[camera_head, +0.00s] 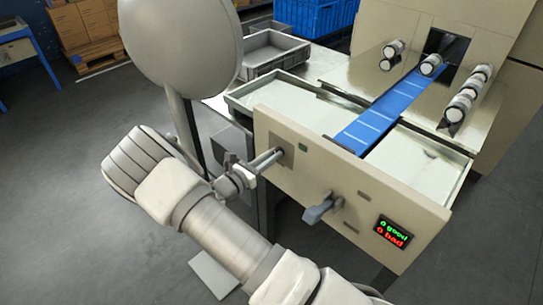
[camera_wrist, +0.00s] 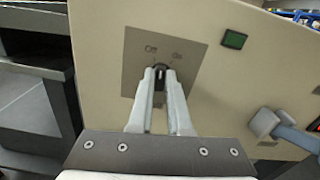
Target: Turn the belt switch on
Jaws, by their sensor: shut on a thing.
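The belt switch shows in the wrist view as a small dark knob (camera_wrist: 161,68) on a grey-brown square plate (camera_wrist: 133,62) with small lettering above it. My gripper (camera_wrist: 161,75) is at the knob, with its two light fingers closed around it. The fingers partly hide the knob, and I cannot tell which way it is turned. In the head view my gripper (camera_head: 277,153) reaches the left part of the beige front panel (camera_head: 330,185), where the switch plate (camera_head: 284,143) is partly covered by the fingers.
A grey-blue lever handle (camera_head: 319,209) sticks out from the panel. A display (camera_head: 393,232) reads "0 good, 0 bad". Behind the panel lie a blue belt (camera_head: 376,117), metal trays and several rolls. A grey bin (camera_head: 272,52) stands behind.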

